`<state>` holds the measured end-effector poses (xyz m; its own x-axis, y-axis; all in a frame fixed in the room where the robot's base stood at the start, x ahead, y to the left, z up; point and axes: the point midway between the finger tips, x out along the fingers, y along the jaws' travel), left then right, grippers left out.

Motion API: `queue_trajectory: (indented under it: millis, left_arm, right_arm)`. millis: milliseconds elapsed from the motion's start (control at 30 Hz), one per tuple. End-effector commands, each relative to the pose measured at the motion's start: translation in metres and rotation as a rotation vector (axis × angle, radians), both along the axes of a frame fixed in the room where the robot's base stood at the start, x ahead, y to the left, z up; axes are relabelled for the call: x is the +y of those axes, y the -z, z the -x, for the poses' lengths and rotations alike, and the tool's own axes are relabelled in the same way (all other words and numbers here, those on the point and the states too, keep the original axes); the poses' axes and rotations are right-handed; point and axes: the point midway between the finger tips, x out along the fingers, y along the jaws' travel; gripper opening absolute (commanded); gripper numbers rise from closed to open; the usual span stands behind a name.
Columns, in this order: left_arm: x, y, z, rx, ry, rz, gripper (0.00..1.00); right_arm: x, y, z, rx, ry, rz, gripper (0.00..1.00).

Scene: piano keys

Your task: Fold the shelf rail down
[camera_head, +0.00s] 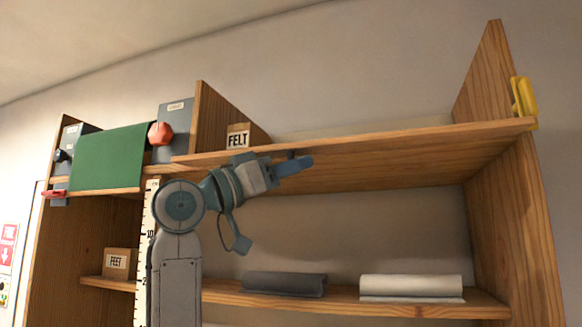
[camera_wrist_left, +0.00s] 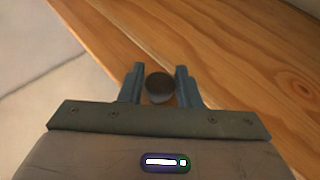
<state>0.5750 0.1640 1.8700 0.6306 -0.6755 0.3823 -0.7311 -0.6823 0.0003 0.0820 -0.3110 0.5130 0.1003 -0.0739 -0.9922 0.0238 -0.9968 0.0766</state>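My left gripper (camera_head: 300,166) is raised at the front edge of the upper wooden shelf (camera_head: 370,158) in the head view. In the left wrist view its two blue-grey fingers (camera_wrist_left: 160,85) stand apart. A dark round-ended piece (camera_wrist_left: 160,88) shows between them, with narrow gaps at its sides; I cannot tell whether it is a knob or part of the gripper. Wood (camera_wrist_left: 235,50) with a long slanting edge lies beyond the fingers; contact cannot be told. No separate rail can be made out with certainty along the shelf front. My right gripper is not in view.
A yellow clamp (camera_head: 525,97) is at the shelf's right end, a red one (camera_head: 54,194) at the left. Grey (camera_head: 284,284) and white (camera_head: 411,287) rolls lie below.

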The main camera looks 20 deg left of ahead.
Motion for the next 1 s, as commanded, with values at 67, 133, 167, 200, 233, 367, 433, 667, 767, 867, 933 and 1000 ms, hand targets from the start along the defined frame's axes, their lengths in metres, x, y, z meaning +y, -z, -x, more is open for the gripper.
queue_trajectory:
  millis: [67,133,167,200,233,367,433,667,767,867,933,1000]
  left_arm:
    - [0.0001,-0.0001,0.0001,0.0,0.0,0.0,0.14]
    - [0.0002,-0.0002,0.0002,0.0,0.0,0.0,0.04]
    - [0.0002,-0.0003,0.0002,0.0,0.0,0.0,0.04]
    - [0.0002,-0.0006,0.0005,0.002,-0.001,-0.001,0.04]
    - [0.0003,-0.001,0.0009,0.008,0.0,-0.001,0.04]
    - [0.0004,-0.0047,0.0042,0.08,0.0,-0.003,0.04]
    - [0.0004,-0.007,0.0057,0.129,-0.001,-0.006,0.04]
    - [0.0006,-0.0091,0.0067,0.195,-0.001,-0.005,0.04]
    - [0.0006,-0.0092,0.0068,0.194,-0.001,-0.006,0.04]
    - [0.0006,-0.0092,0.0068,0.193,0.0,-0.006,0.29]
    - [0.0006,-0.0092,0.0068,0.193,0.0,-0.006,0.42]
    - [0.0006,-0.0091,0.0067,0.193,0.0,-0.006,0.45]
  right_arm:
    - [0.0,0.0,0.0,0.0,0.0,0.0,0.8]
    - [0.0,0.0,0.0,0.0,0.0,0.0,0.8]
    - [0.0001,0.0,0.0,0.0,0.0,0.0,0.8]
    - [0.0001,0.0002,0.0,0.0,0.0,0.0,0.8]
    - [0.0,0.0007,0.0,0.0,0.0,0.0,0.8]
    - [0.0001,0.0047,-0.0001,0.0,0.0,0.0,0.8]
    - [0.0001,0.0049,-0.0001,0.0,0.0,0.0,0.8]
    - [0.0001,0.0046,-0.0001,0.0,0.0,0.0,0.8]
    - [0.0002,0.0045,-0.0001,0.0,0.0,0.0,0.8]
    - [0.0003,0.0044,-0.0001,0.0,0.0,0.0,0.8]
    - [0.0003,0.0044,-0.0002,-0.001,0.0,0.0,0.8]
    - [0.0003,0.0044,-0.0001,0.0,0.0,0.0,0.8]
